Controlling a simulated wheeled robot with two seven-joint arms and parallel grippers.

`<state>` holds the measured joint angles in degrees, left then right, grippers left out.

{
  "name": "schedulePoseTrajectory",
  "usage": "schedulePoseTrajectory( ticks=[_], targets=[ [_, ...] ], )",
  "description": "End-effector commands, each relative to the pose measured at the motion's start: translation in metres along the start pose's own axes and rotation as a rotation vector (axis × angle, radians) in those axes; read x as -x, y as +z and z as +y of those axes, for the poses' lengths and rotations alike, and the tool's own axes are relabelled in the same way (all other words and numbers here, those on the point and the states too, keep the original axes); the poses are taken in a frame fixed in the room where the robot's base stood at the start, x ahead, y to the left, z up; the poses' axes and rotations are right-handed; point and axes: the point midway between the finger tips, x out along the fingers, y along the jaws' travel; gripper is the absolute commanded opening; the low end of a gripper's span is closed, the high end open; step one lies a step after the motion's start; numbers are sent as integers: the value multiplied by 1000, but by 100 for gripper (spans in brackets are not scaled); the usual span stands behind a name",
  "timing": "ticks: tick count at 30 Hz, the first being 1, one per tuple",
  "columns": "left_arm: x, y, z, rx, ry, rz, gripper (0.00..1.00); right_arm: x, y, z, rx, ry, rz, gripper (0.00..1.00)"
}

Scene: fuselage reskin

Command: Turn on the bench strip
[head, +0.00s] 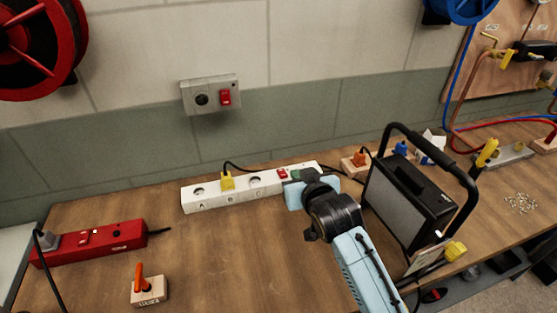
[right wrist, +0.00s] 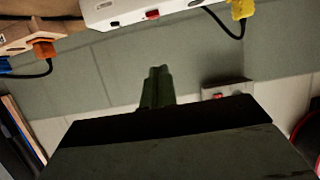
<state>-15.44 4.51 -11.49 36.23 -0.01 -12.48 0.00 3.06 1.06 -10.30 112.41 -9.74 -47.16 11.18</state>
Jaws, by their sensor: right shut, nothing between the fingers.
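The white bench strip (head: 240,189) lies on the wooden bench with several sockets and a yellow plug (head: 227,181) in one of them. Its red rocker switch (head: 282,174) is near its right end; I cannot tell its setting. My right gripper (head: 297,176) is at that end, just right of the switch, its fingers shut and empty. In the right wrist view the shut fingers (right wrist: 157,85) show with the strip (right wrist: 120,12) and red switch (right wrist: 152,14) beyond them. Whether they touch the strip is unclear. My left gripper is out of view.
A red power strip (head: 95,242) lies at the left, with an orange-handled wooden block (head: 148,289) in front. A grey wall box (head: 211,95) has a red switch. A black-framed work lamp (head: 410,200) stands close right of my arm. The front middle bench is clear.

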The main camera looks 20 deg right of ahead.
Motion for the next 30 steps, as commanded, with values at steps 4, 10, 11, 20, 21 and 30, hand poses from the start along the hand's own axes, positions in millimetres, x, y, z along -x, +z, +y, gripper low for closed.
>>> schedulePoseTrajectory(
  ticks=[4, 10, 11, 20, 21, 30],
  targets=[
    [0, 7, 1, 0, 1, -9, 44, -1, -1, 0, 0, 0, 3, 0],
    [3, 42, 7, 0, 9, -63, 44, -1, -1, 0, 0, 0, 2, 0],
    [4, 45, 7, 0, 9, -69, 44, -1, -1, 0, 0, 0, 2, 0],
    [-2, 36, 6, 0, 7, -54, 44, -30, -1, 0, 1, 1, 2, 0],
    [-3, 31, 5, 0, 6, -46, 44, -37, -1, 0, 2, 0, 3, 0],
    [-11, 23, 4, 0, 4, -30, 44, -90, 0, 0, 1, 1, 1, 0]
  ],
)
